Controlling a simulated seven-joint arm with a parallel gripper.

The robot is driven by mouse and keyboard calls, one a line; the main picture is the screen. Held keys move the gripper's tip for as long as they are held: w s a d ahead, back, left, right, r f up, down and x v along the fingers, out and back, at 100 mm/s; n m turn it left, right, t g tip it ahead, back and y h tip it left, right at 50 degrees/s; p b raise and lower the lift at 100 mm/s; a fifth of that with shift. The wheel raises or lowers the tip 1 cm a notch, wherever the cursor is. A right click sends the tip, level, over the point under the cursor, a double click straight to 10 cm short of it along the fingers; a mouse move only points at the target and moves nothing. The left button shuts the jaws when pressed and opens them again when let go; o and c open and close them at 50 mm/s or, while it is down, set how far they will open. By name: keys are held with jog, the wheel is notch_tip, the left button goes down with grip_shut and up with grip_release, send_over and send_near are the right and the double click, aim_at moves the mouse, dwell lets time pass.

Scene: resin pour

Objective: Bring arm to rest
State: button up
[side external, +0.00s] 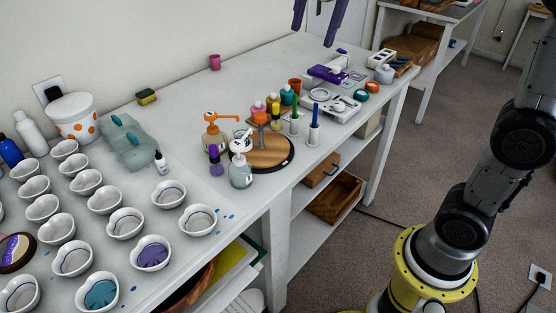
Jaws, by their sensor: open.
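My gripper (318,22) shows at the top edge of the side external view, above the far part of the white table (262,62). Its two purple-dark fingers point down and stand apart, with nothing between them. The upper part of the gripper is cut off by the frame. My arm rises at the right from a yellow base on the floor, and its upper links leave the picture.
Several white heart-shaped bowls (125,222) fill the table's left part; some hold coloured resin. Pump bottles (241,165) stand by a round wooden turntable (262,150). A purple-topped device (328,74) and small jars stand farther back. Clear table lies near the wall.

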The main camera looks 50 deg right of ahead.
jog(key=s+f+n+t, duration=0.1)
jog(key=s+f+n, duration=0.4)
jog(key=s, duration=0.3)
jog(key=s+f+n+t, duration=0.1)
jog(key=s+f+n, duration=0.4)
jog(key=s, duration=0.4)
notch_tip(320, 180, down, 7)
jog(key=s+n+t, duration=0.1)
jog(key=n, duration=0.6)
jog(key=shift+s, duration=0.25)
